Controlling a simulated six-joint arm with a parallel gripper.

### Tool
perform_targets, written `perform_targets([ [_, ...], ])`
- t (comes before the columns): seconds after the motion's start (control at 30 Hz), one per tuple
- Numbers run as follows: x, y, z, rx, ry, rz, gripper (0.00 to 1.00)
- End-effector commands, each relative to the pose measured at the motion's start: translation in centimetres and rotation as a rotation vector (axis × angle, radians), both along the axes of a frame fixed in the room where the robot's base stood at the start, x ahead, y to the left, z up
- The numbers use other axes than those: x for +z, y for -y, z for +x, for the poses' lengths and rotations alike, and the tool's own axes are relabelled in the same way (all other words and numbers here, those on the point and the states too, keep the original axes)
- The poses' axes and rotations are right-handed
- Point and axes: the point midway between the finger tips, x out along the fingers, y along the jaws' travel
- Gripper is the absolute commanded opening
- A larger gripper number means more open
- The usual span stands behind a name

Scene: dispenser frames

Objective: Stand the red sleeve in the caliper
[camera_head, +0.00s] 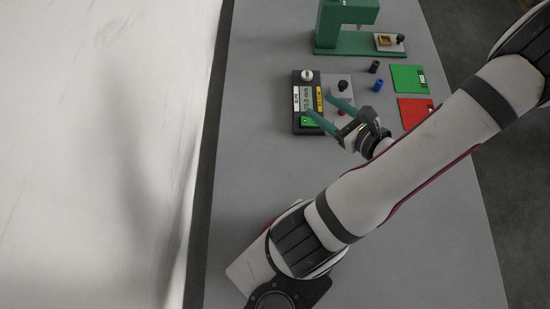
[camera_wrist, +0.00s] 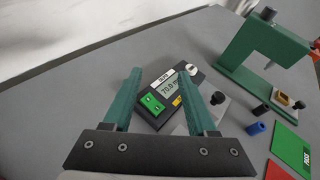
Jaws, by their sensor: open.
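The caliper is a black box (camera_head: 298,122) with a display, a green button and a silver knob. A grey plate (camera_head: 345,79) with a black knob adjoins its right side. In the wrist view the caliper (camera_wrist: 201,78) lies ahead, partly behind the fingers; its display seems to read 70.0. A small red piece (camera_head: 341,112), likely the red sleeve, shows beside my gripper in the head view, mostly hidden. I cannot make it out in the wrist view. My gripper (camera_head: 318,102) is open over the caliper, with nothing seen between its green fingers (camera_wrist: 159,71).
A green press-like stand (camera_head: 326,31) is at the back. The table's left side is clear.

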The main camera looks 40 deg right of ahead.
Motion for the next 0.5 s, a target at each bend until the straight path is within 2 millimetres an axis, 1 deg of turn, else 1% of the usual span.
perform_targets([
  [0.03,2.2,-3.4,3.5,0.231,-0.014,-0.063,0.58],
  [0.07,3.4,-6.1,5.2,0.388,-0.025,-0.099,0.58],
  [0.1,4.8,-10.0,6.8,0.599,-0.046,-0.15,0.58],
  [0.13,5.7,-13.1,7.4,0.761,-0.065,-0.192,0.58],
  [0.17,6.5,-16.2,7.6,0.925,-0.089,-0.242,0.58],
  [0.2,7.3,-20.1,7.1,1.145,-0.125,-0.316,0.58],
  [0.23,7.8,-22.7,6.2,1.31,-0.156,-0.384,0.58],
  [0.27,8.2,-25.0,5.0,1.47,-0.19,-0.462,0.58],
  [0.3,8.6,-27.2,3.2,1.666,-0.234,-0.577,0.58],
  [0.33,8.8,-28.3,1.8,1.795,-0.267,-0.673,0.58],
  [0.4,9.3,-29.4,-0.8,2.027,-0.331,-0.905,0.58],
  [0.5,10.0,-29.3,-2.5,2.201,-0.382,-1.192,0.58],
])
